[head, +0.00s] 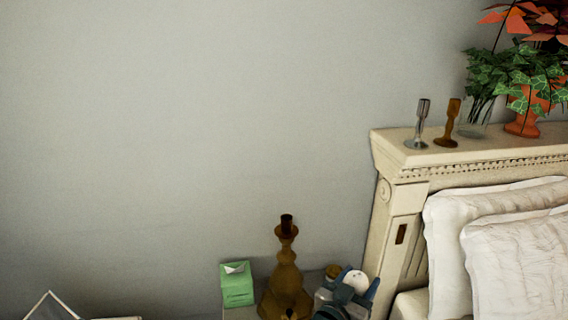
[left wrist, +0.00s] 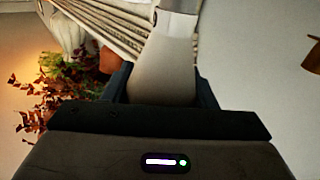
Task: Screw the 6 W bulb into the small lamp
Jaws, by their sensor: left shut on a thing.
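The small lamp (head: 286,275) is a brown turned base with a dark bare socket (head: 286,224) at its top, standing upright at the bottom middle of the head view. My left gripper (head: 357,283) is to the right of the lamp and lower than its socket, shut on a white bulb (head: 355,279). The pale bulb (left wrist: 165,65) fills the space between the dark fingers in the left wrist view, its narrower end pointing up in the picture. No wattage marking is legible. The bulb is apart from the lamp. My right gripper is not in view.
A green tissue box (head: 237,285) stands just left of the lamp. A small amber object (head: 333,271) is between lamp and gripper. The cream headboard (head: 398,190) rises to the right, bearing two candlesticks (head: 418,124) and plants (head: 525,85). Pillows (head: 515,250) lie beside it. Bare wall is behind.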

